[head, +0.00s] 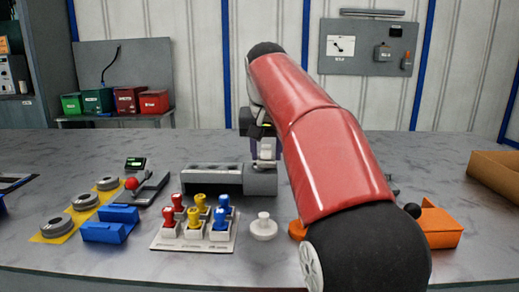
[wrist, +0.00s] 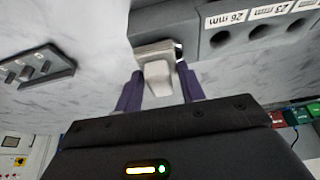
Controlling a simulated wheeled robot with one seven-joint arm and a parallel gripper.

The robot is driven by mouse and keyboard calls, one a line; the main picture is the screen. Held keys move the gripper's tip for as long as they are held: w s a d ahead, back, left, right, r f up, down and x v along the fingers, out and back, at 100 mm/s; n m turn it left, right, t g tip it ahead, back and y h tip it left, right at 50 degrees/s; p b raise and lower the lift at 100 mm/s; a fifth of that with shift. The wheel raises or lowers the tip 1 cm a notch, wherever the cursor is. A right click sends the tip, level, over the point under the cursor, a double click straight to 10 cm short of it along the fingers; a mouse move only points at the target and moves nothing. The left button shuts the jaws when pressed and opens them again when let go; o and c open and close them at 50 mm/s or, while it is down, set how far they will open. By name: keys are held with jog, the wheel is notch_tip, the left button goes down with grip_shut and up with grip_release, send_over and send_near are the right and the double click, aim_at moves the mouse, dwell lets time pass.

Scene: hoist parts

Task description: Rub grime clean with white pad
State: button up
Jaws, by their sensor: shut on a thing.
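The white pad (head: 265,155), a pale block with a narrower grip, is held between the purple fingers of my gripper (head: 262,138). In the wrist view the pad (wrist: 157,72) sits between the fingertips of my gripper (wrist: 158,88), which is shut on it. The pad is at the right end of the grey block with holes (head: 212,170), over or against its surface; I cannot tell whether they touch. No grime can be made out; the pad and my arm may hide it.
A rack of red, yellow and blue-handled pieces (head: 195,230) and a white round knobbed piece (head: 263,228) stand in front of the block. Blue blocks (head: 110,225) and grey rings (head: 85,201) lie left. An orange tray (head: 440,228) and cardboard box (head: 497,173) stand right. The back of the table is mostly clear.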

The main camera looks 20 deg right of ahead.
jog(key=shift+s+d, duration=0.2)
jog(key=shift+d, duration=0.3)
jog(key=shift+s+d, duration=0.15)
jog(key=shift+d, duration=0.35)
jog(key=shift+p, duration=0.4)
jog(key=shift+a, duration=0.1)
jog(key=shift+w+a+r+p, duration=0.1)
jog(key=shift+w+a+p, duration=0.2)
jog(key=shift+a, duration=0.35)
jog(key=shift+w+a+r+p, duration=0.15)
jog(key=shift+a+p, duration=0.15)
jog(key=shift+a, duration=0.3)
jog(key=shift+w+a+f+p, duration=0.1)
jog(key=shift+w+a+p, duration=0.1)
jog(key=shift+a, duration=0.4)
jog(key=shift+w+a+f+p, duration=0.1)
jog(key=shift+w+a+p, duration=0.1)
jog(key=shift+a, duration=0.35)
jog(key=shift+w+a+f+p, duration=0.1)
jog(key=shift+w+a+p, duration=0.1)
jog(key=shift+a, duration=0.4)
notch_tip(320, 180, up, 2)
jog(key=shift+r+p, duration=0.25)
jog(key=shift+p, duration=0.6)
jog(key=shift+r, duration=1.8)
